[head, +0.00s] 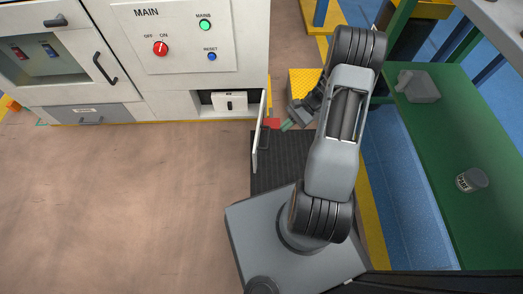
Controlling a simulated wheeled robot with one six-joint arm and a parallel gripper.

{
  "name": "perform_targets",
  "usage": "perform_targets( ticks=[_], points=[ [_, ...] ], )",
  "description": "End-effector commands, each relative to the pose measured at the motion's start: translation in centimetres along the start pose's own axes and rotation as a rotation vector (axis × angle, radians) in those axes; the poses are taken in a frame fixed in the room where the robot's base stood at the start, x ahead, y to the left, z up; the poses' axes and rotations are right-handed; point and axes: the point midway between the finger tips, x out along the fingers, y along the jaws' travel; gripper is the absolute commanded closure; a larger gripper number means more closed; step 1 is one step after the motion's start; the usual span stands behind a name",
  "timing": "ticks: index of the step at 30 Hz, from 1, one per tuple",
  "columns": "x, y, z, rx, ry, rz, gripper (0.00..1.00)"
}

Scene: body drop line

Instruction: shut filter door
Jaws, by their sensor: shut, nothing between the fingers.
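The filter door (259,140) stands open on the lower right of the grey cabinet (140,95), swung out toward me and seen nearly edge-on, with a dark handle on it. Behind it the opening shows a white filter box (230,101) inside the dark recess. My gripper (284,126) is just right of the open door, at its outer side, with its greenish fingertips close to a red part by the door. The fingers are shut with nothing between them. I cannot tell whether the fingertips touch the door.
The panel has a red MAIN knob (160,48), a green button (205,25) and a blue button (212,56). A yellow step (305,82) stands behind my gripper. A green bench (455,150) with a can (471,180) is at right. The floor at left is clear.

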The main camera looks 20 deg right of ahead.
Motion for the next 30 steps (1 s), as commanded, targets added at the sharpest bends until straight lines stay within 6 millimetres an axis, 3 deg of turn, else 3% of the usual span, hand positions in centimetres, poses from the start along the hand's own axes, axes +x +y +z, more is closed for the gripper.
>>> perform_targets(
  ticks=[1, 6, 12, 21, 30],
  points=[
    [0.5, 1.1, -2.0, 0.074, -0.062, -0.072, 1.00],
    [2.4, 4.3, -7.4, 0.260, -0.231, -0.316, 1.00],
    [5.0, 7.6, -11.4, 0.403, -0.370, -0.542, 1.00],
    [7.3, 9.8, -13.5, 0.486, -0.455, -0.698, 1.00],
    [10.4, 7.0, -12.7, 0.491, -0.461, -0.703, 1.00]
  ],
)
